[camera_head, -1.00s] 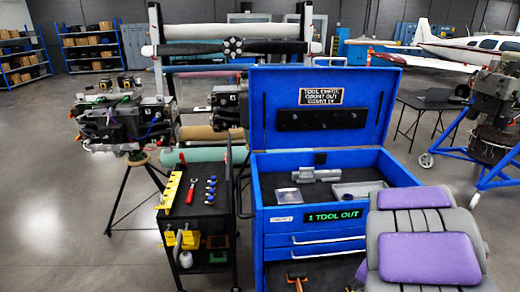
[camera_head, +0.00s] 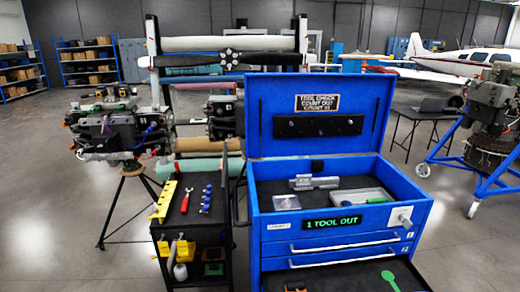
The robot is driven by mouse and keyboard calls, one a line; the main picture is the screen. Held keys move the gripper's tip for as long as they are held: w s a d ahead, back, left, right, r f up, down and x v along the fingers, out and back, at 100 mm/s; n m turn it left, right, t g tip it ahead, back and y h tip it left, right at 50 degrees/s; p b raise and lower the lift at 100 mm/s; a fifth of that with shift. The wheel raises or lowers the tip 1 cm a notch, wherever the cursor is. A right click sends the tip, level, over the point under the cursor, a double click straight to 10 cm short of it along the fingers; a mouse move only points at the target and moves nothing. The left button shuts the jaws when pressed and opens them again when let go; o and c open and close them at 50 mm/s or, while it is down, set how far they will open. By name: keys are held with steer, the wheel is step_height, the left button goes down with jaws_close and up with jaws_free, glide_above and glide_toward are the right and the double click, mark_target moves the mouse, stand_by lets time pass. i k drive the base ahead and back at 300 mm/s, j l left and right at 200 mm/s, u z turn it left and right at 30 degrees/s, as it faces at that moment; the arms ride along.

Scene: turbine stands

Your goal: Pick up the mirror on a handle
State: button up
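A green tool with a rounded head and a thin handle (camera_head: 389,277) lies at the right of the open lower drawer (camera_head: 345,275) of the blue tool chest. Its handle runs off the bottom edge. I cannot tell whether it is the mirror on a handle. No other thing is clearly a mirror. My gripper does not show now.
The blue chest (camera_head: 260,205) has its lid up, and its top holds a grey metal tool (camera_head: 314,183) and a tray (camera_head: 361,195). A black cart (camera_head: 195,225) with small tools stands at its left. Open floor (camera_head: 60,200) lies further left.

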mark_target(376, 200)
steer(key=z, duration=0.8)
